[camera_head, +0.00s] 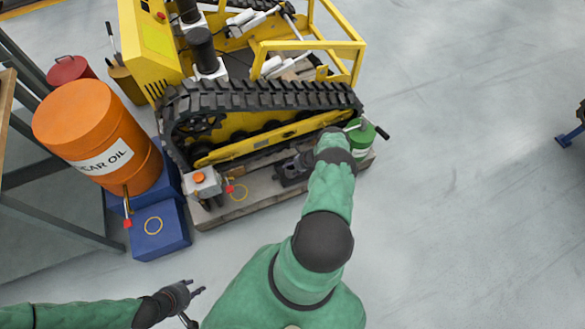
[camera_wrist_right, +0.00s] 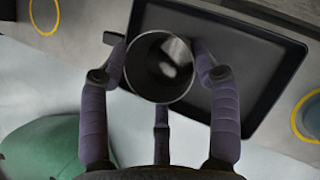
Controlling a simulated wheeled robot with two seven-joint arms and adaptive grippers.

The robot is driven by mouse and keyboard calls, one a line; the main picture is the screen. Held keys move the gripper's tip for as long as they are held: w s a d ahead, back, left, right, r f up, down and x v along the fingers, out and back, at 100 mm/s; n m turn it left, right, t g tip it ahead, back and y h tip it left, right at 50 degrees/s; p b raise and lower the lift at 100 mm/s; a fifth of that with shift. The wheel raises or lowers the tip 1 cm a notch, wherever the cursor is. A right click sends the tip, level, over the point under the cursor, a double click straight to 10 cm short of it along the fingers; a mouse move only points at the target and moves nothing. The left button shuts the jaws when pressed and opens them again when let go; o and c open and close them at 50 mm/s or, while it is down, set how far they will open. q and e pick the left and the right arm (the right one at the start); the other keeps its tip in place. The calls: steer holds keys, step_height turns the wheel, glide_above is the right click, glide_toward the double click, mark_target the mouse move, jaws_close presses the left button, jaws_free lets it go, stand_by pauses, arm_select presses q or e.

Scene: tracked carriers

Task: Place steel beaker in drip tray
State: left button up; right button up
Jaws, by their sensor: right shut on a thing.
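The steel beaker (camera_wrist_right: 160,88) is in the right wrist view, its round mouth facing the camera. The dark fingers of my right gripper (camera_wrist_right: 162,75) are shut around it. Behind the beaker lies the black drip tray (camera_wrist_right: 262,62), a flat rectangle with a raised rim. The beaker overlaps the tray's left part in this view; I cannot tell whether its base touches the tray. In the head view my right gripper (camera_head: 300,164) is low beside the tracked carrier, and the beaker is hard to make out there. My left gripper (camera_head: 190,294) is open and empty at the bottom left.
The yellow tracked carrier (camera_head: 270,135) stands on a grey pallet (camera_head: 245,207). A green can (camera_head: 360,138) is just right of my right wrist. An orange gear oil drum (camera_head: 95,135) and blue boxes (camera_head: 160,230) stand left. The floor on the right is mostly clear.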

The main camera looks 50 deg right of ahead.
steer(key=shift+r, duration=0.15)
steer(key=o, duration=1.5)
steer(key=shift+c, duration=0.2)
steer(key=p+v, duration=0.6)
steer(key=v, duration=0.6)
steer(key=shift+a, duration=0.1)
